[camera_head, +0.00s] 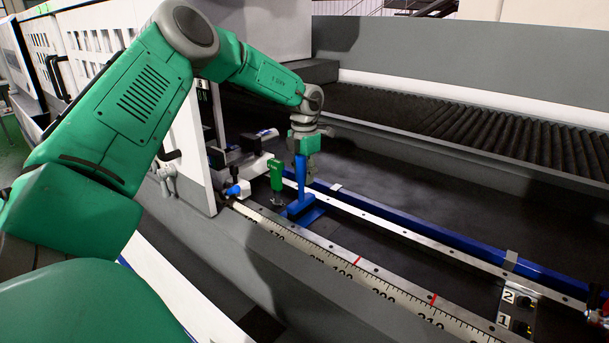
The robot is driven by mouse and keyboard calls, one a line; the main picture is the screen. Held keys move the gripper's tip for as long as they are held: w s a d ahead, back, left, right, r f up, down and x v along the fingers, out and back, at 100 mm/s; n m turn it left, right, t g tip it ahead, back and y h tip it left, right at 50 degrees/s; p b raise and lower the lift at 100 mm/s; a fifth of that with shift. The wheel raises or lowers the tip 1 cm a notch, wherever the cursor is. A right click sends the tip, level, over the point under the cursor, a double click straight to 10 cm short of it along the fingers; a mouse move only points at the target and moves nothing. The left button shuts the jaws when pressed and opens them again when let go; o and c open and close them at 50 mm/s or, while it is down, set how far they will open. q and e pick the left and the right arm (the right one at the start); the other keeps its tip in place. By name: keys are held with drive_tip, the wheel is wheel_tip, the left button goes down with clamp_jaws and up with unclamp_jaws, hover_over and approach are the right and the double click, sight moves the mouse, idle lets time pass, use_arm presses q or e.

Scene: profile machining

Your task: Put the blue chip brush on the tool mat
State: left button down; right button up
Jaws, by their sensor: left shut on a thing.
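The blue chip brush (300,176) is upright in the camera_head view, its handle up and its wider head low. My left gripper (302,150) points down and is shut on the top of the handle. A flat blue mat-like piece (310,215) lies under the brush head, beside the ruler; it may be the tool mat. I cannot tell whether the brush head touches it. My right gripper is not in view.
A green-handled tool (277,175) stands just left of the brush. A long ruler (370,285) and a metal rail with a blue strip (420,235) run towards the lower right. A roller conveyor (500,135) lies behind. A block marked 1 and 2 (517,310) stands at lower right.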

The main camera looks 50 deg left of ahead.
use_arm(q)
drive_tip(key=c, duration=1.3)
unclamp_jaws()
drive_tip(key=shift+a, duration=0.1)
drive_tip(key=shift+r, duration=0.1)
wheel_tip(320, 180, up, 12)
drive_tip(key=shift+f, duration=0.1)
